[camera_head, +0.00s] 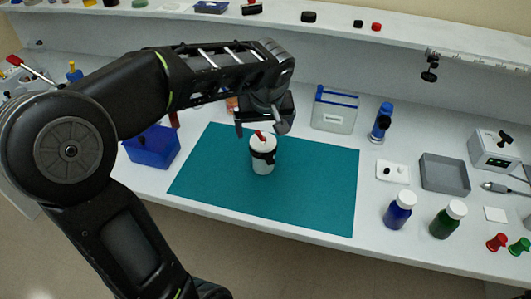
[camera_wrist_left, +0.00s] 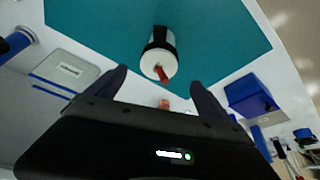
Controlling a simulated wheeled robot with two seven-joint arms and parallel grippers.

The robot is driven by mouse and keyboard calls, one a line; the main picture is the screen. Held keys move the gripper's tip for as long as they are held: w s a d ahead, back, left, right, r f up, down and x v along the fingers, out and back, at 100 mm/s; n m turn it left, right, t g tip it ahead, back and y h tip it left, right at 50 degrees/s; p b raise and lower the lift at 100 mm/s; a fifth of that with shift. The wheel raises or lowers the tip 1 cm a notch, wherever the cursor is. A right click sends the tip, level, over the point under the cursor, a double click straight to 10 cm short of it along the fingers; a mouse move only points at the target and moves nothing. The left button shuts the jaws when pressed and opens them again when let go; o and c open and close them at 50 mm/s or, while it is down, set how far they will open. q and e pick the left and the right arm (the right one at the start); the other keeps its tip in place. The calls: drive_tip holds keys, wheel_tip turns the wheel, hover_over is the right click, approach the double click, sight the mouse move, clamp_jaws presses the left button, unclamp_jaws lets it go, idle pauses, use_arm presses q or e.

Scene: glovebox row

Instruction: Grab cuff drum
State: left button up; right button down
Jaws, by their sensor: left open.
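The cuff drum, a white cylinder (camera_head: 262,157) with a black band around it and a red piece on top, stands upright on the teal mat (camera_head: 210,170). In the left wrist view the drum (camera_wrist_left: 159,47) shows beyond the fingertips, roughly centred between them. My left gripper (camera_head: 261,127) is open and empty, above and slightly behind the drum, apart from it. Its two dark fingers (camera_wrist_left: 158,82) also show in the left wrist view. My right gripper is not in view.
A blue bin (camera_head: 152,147) stands left of the mat. Behind the mat is a clear box with a blue lid (camera_head: 335,110). To the right are a blue bottle (camera_head: 399,208), a green bottle (camera_head: 447,219) and a grey tray (camera_head: 444,173). The mat around the drum is clear.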

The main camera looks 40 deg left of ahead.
sight(263, 139)
use_arm(q)
drive_tip(key=shift+x, duration=1.35)
drive_tip(key=p+x, duration=0.1)
drive_tip(key=x, duration=0.4)
drive_tip(key=shift+d+f+p, duration=0.15)
drive_tip(key=shift+p, duration=0.15)
drive_tip(key=shift+c, duration=0.3)
drive_tip(key=c, duration=1.7)
wheel_tip(263, 139, up, 10)
drive_tip(key=shift+r+b, duration=0.1)
drive_tip(key=shift+b, duration=0.4)
